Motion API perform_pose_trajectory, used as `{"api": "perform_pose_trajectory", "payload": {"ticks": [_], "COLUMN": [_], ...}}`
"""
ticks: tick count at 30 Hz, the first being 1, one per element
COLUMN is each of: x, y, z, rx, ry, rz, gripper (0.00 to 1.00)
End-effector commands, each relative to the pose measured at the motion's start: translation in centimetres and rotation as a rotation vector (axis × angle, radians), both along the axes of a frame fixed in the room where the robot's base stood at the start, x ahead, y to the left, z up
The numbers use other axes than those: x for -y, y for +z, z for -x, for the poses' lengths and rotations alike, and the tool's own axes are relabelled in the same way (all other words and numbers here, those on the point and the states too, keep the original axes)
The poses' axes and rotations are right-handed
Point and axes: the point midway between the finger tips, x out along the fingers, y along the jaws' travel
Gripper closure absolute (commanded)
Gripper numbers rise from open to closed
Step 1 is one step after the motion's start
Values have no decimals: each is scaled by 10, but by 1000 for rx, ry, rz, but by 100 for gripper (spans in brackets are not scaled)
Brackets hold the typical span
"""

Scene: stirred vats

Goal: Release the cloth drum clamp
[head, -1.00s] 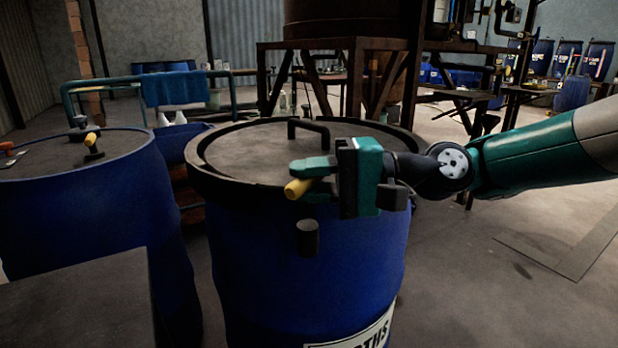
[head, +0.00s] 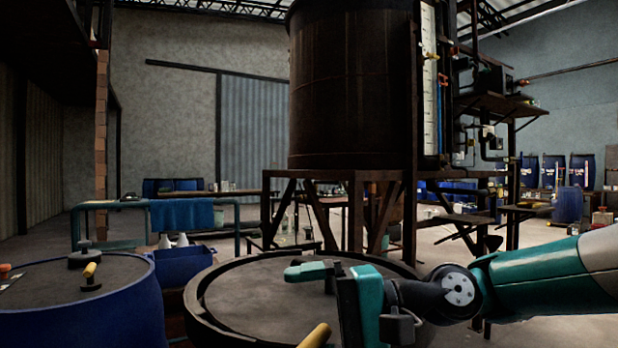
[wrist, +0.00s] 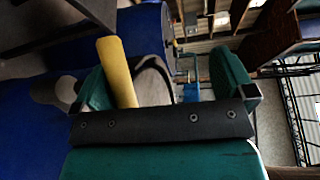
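The clamp's yellow handle (head: 315,337) shows at the bottom edge of the head view, at the near side of the large blue drum's dark rim ring (head: 200,312). The rest of the clamp is out of that view. My gripper (wrist: 165,85) is open, its two green fingers wide apart. In the wrist view the yellow handle (wrist: 117,72) stands between the fingers, close to the left one; I cannot tell whether they touch. In the head view my gripper's visible green finger (head: 310,270) is above the handle, with a gap between. The drum's lid (head: 250,295) is on.
Another blue drum (head: 90,315) with a yellow-handled fitting (head: 90,275) stands at left. A large dark vat (head: 350,90) on a brown frame is behind. A blue cloth (head: 182,214) hangs on a green rail. Some floor is clear at back right.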

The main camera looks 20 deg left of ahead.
Motion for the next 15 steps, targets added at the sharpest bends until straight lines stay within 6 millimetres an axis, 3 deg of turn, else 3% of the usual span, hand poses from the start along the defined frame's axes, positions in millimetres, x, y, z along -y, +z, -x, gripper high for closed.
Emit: {"api": "perform_pose_trajectory", "payload": {"ticks": [1,12,14,15], "x": [3,5,3,2], "y": [58,148,156,159], "z": [0,-1,0,1], "rx": [30,27,27,25], "ry": [-8,-11,-7,-5], "rz": [-85,-83,-82,-80], "gripper": [18,19,52,52]}}
